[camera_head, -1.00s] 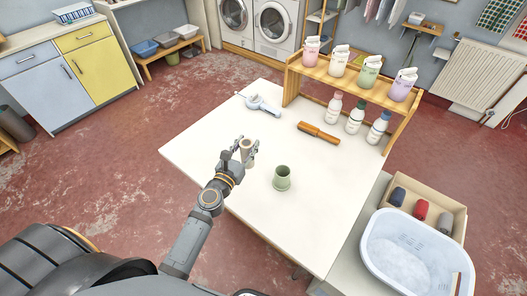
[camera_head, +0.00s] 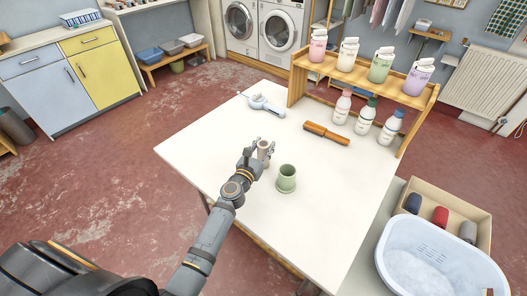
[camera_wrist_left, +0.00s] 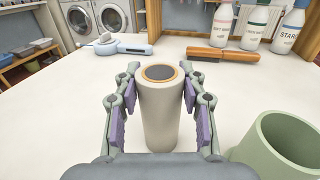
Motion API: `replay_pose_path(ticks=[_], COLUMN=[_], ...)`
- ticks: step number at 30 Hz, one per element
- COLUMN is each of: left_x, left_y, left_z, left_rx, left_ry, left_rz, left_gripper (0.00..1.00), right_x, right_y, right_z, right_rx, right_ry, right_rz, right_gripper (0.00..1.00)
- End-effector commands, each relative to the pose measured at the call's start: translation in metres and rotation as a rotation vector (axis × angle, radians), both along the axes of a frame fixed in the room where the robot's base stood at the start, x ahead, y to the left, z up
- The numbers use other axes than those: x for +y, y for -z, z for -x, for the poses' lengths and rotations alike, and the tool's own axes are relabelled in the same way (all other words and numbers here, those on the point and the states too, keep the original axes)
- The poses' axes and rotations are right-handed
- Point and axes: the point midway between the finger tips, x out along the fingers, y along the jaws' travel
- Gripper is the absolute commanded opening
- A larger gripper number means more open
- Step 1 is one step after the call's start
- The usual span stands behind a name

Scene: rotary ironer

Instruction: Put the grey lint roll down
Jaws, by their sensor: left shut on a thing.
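The grey lint roll (camera_head: 264,150) is a pale upright cylinder with an orange ring and dark core on top. My left gripper (camera_head: 262,147) is shut on it, over the white table (camera_head: 215,150). In the left wrist view the roll (camera_wrist_left: 159,110) stands between the two purple finger pads. My right gripper is not in view.
A green cup (camera_head: 287,178) stands close to the right of the roll. A brown-handled brush (camera_head: 326,133), a pale blue tool (camera_head: 266,106) and white bottles (camera_head: 365,122) lie farther back. The table's left and front parts are clear.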

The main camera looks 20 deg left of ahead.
Motion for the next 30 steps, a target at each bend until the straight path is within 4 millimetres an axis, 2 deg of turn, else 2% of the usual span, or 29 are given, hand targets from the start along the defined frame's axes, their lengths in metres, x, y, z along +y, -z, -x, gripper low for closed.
replay_pose_path(ticks=[8, 9, 13, 21, 24, 26, 30], left_x=[0.000, 0.000, 0.000, 0.000, 0.000, 0.001, 0.004], left_y=[0.004, 0.002, 0.002, 0.001, -0.006, 0.000, 0.001], left_z=[0.000, 0.000, 0.000, 0.000, 0.001, 0.011, 0.044], left_rx=[0.001, 0.001, 0.001, 0.001, 0.001, 0.004, 0.004], left_ry=[0.000, 0.000, 0.000, 0.000, 0.000, 0.000, 0.000], left_rz=[0.000, 0.000, 0.000, 0.000, 0.000, 0.000, 0.000], left_gripper=[0.09, 0.46, 0.64, 0.64, 0.64, 0.64, 0.64], right_x=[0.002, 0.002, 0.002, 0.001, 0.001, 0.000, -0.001], right_y=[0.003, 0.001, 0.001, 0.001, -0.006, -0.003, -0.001], right_z=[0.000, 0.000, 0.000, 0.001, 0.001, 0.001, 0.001], right_rx=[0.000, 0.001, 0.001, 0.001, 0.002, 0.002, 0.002], right_ry=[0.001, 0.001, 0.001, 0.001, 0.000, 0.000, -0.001], right_rz=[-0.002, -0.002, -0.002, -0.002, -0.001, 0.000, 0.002], right_gripper=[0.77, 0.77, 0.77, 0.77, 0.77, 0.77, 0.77])
